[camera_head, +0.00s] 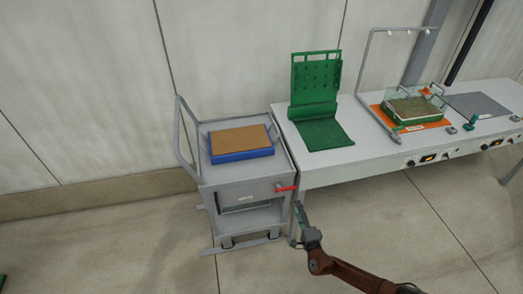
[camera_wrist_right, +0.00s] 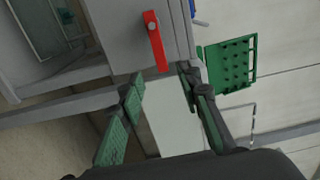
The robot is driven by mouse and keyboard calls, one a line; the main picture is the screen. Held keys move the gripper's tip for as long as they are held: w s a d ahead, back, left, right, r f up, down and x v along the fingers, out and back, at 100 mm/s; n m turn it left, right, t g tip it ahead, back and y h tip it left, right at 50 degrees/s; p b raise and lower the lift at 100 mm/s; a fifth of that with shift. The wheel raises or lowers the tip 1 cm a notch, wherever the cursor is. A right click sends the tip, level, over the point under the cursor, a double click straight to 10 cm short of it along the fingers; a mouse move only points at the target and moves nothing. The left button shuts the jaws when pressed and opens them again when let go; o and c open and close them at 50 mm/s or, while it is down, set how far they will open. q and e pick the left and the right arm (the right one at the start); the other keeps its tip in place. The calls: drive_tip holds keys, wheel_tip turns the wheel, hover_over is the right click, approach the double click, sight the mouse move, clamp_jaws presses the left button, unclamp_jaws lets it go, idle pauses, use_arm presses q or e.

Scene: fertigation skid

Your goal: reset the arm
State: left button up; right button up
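My right arm comes in from the bottom right of the head view, its brown link lowest. My right gripper (camera_head: 297,224) is in front of the right side of the grey cart (camera_head: 240,188), above the floor. In the right wrist view the two green-padded fingers of this gripper (camera_wrist_right: 160,82) stand apart with nothing between them. The cart's red handle (camera_head: 285,188) is just above the gripper in the head view; it also shows beyond the fingers in the wrist view (camera_wrist_right: 155,42). I cannot make out my left gripper.
A blue tray with a brown top (camera_head: 242,155) sits on the cart. The white table (camera_head: 345,174) beside it bears a green pegged stand (camera_head: 316,75), a clear-walled box (camera_head: 416,110) and a metal frame (camera_head: 362,70). Floor in front is open. A green scrap at the lower left edge is unclear.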

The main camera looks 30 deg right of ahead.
drive_tip(key=s+d+f+m+g+h, duration=0.2)
drive_tip(key=s+d+f+m+g, duration=0.25)
drive_tip(key=f+m, duration=0.45)
drive_tip(key=s+d+f+m+g+y, duration=0.15)
drive_tip(key=s+f+m+g, duration=0.65)
drive_tip(key=s+f+m, duration=1.15)
drive_tip(key=s+a+f+m+g+y, duration=0.1)
drive_tip(key=s+a+f+m, duration=0.5)
drive_tip(key=s, duration=0.5)
drive_tip(key=s+a+f+m+g+y, duration=0.2)
drive_tip(key=s+a+f+m, duration=0.4)
drive_tip(key=s, duration=0.5)
drive_tip(key=s+a+f+m+g+y, duration=0.1)
drive_tip(key=s+a+f+m, duration=0.5)
drive_tip(key=s+m, duration=0.3)
drive_tip(key=s+p, duration=0.1)
drive_tip(key=s, duration=0.1)
drive_tip(key=shift+s+f+y, duration=0.2)
drive_tip(key=shift+s+y, duration=0.1)
drive_tip(key=shift+y, duration=0.05)
